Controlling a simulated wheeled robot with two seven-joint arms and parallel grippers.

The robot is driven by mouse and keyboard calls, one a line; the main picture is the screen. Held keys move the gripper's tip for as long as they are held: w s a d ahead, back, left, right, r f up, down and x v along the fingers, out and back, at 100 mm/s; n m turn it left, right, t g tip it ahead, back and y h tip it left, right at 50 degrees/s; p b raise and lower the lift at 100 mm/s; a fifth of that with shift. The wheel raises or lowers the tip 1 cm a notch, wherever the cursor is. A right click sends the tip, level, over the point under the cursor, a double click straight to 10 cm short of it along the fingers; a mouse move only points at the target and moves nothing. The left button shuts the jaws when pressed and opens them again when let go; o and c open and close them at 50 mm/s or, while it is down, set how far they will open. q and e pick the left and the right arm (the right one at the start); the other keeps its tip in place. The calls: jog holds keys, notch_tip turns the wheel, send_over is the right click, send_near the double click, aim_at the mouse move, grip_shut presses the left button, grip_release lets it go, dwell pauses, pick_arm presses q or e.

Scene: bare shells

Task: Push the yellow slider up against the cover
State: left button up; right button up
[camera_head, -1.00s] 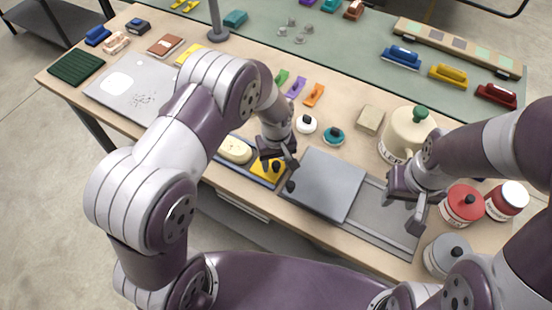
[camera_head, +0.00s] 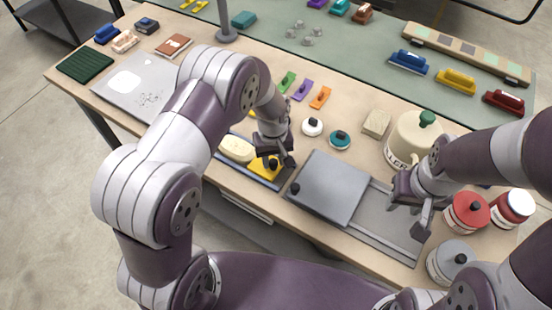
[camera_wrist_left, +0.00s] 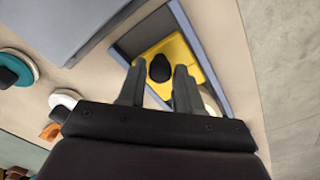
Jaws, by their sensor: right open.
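The yellow slider (camera_head: 262,169) with a black knob lies in a narrow grey tray (camera_head: 282,183) at the table's front edge. The left wrist view also shows the slider (camera_wrist_left: 190,52). My left gripper (camera_wrist_left: 158,78) is open, with one finger on each side of the black knob (camera_wrist_left: 160,68). In the head view my left gripper (camera_head: 280,158) partly hides the slider. The grey cover (camera_head: 328,187) lies flat to the right, with a strip of tray and table between it and the slider. My right gripper (camera_head: 410,208) is open above the recessed panel right of the cover.
A pale oval block (camera_head: 237,149) lies left of the slider. White (camera_head: 312,127) and teal (camera_head: 339,140) round lids stand behind the cover. A cream canister (camera_head: 408,140), red jars (camera_head: 467,212) and a grey-lidded jar (camera_head: 450,258) crowd the right side.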

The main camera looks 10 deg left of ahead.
aim_at(273, 161)
pick_arm(q)
jog(key=shift+o, duration=1)
notch_tip(273, 161, up, 13)
jog(key=b, duration=0.1)
jog(key=shift+f+b, duration=0.15)
jog(key=shift+b, duration=0.25)
jog(key=s+a+m, duration=0.2)
jog(key=s+a, duration=0.1)
jog(key=s, duration=0.4)
jog(key=s+a+m+t, duration=0.1)
jog(key=s+a+m, duration=0.2)
jog(key=s, duration=0.4)
jog(key=shift+s+a+r, duration=0.15)
jog(key=shift+a+r, duration=0.15)
jog(key=shift+r, duration=0.15)
